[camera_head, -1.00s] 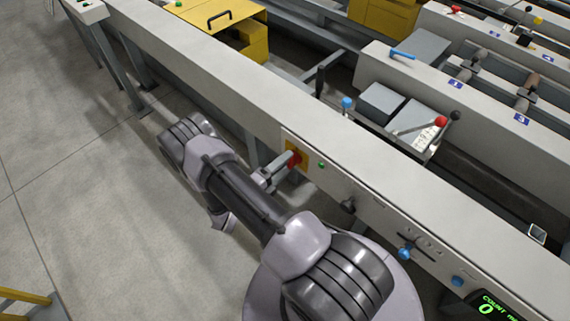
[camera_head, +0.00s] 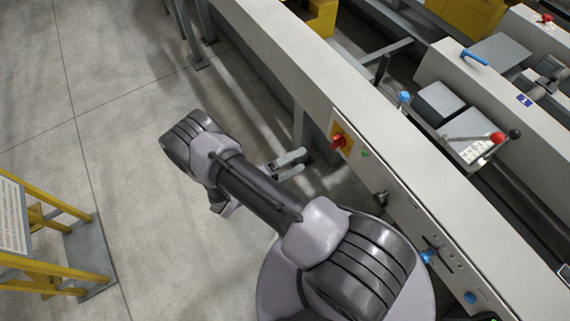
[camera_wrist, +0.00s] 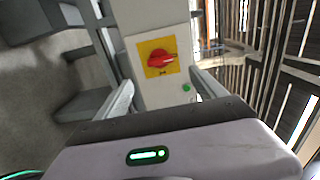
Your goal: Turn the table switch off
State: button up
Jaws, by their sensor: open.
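The table switch is a red rotary knob (camera_head: 338,141) on a yellow plate, set in the side face of the long grey table beam. It also shows in the wrist view, where the knob (camera_wrist: 160,58) has its grip lying roughly across the picture. A small green light (camera_head: 365,154) sits beside the plate and looks lit. My gripper (camera_head: 298,163) is open and empty, a short way left of the switch and apart from it. In the wrist view, the fingers of my gripper (camera_wrist: 162,80) stand either side, with the switch seen between and beyond them.
A black knob (camera_head: 381,198) and a blue knob (camera_head: 427,257) stick out further along the beam face. A yellow frame with a sign (camera_head: 40,235) stands on the floor at left. Levers with red and blue ends lie behind the beam. Floor left of the beam is open.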

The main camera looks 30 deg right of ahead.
jog(key=a, duration=0.5)
jog(key=shift+s+a, duration=0.15)
jog(key=shift+s, duration=0.1)
jog(key=shift+r, duration=0.1)
